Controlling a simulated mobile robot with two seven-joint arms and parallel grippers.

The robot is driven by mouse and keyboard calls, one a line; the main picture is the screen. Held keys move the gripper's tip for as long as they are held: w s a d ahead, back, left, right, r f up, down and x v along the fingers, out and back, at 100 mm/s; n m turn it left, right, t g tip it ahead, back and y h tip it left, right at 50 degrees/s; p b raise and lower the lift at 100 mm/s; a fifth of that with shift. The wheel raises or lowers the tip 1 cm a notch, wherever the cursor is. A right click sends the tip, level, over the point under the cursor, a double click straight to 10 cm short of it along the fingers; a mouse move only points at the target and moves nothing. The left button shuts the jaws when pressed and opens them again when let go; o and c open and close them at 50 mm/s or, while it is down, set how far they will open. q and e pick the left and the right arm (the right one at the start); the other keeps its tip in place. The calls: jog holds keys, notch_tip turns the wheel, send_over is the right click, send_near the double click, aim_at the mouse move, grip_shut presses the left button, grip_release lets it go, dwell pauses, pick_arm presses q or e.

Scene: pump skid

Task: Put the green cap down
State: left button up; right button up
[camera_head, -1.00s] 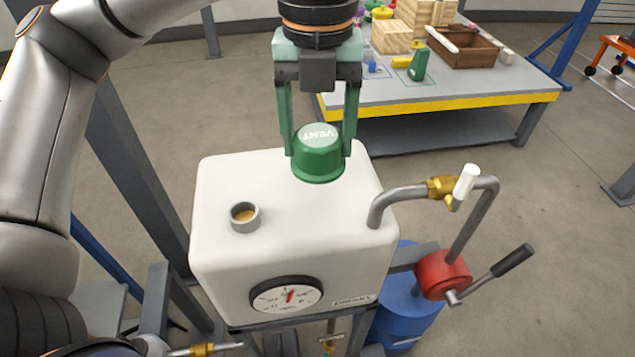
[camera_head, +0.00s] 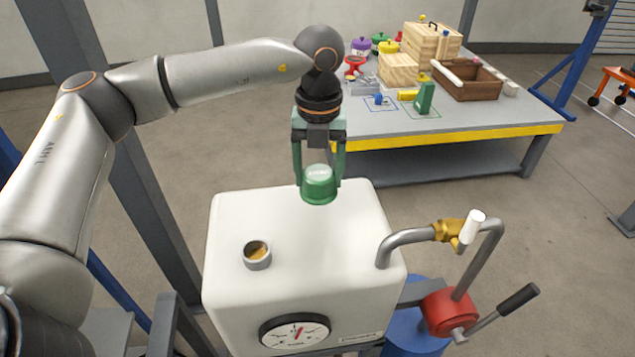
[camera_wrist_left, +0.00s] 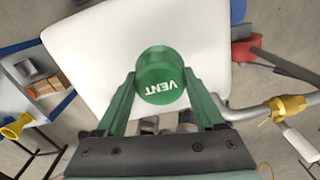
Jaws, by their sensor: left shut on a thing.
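The green cap (camera_head: 319,188), marked VENT on its top, is held upright between the fingers of my left gripper (camera_head: 319,178). The gripper is shut on its sides. In the head view the cap overlaps the rear edge of the white tank's top (camera_head: 300,225); I cannot tell whether it touches the tank. In the left wrist view the cap (camera_wrist_left: 160,76) sits between the fingertips, with the white tank (camera_wrist_left: 110,45) behind it. An open grey neck (camera_head: 257,258) with a yellowish inside stands on the tank top, to the left of and nearer than the cap. My right gripper is not in view.
A bent grey pipe with a brass valve and white handle (camera_head: 471,228) rises right of the tank. A red pump (camera_head: 450,312) with a lever is below it. A workbench (camera_head: 440,135) behind holds wooden boxes, a brown tray and small coloured parts.

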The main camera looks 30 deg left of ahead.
aim_at(318, 188)
pick_arm(q)
jog(key=shift+w+a+f, duration=0.15)
jog(key=shift+f, duration=0.1)
jog(key=shift+w+a+f, duration=0.1)
jog(key=shift+f, duration=0.85)
jog(key=shift+w+a+f, duration=0.1)
jog(key=shift+f, duration=0.8)
jog(key=shift+f, duration=0.25)
jog(key=o, duration=1.6)
jog(key=shift+r, duration=0.1)
jog(key=shift+c, duration=0.2)
notch_tip(318, 188, up, 12)
jog(key=shift+r, duration=0.15)
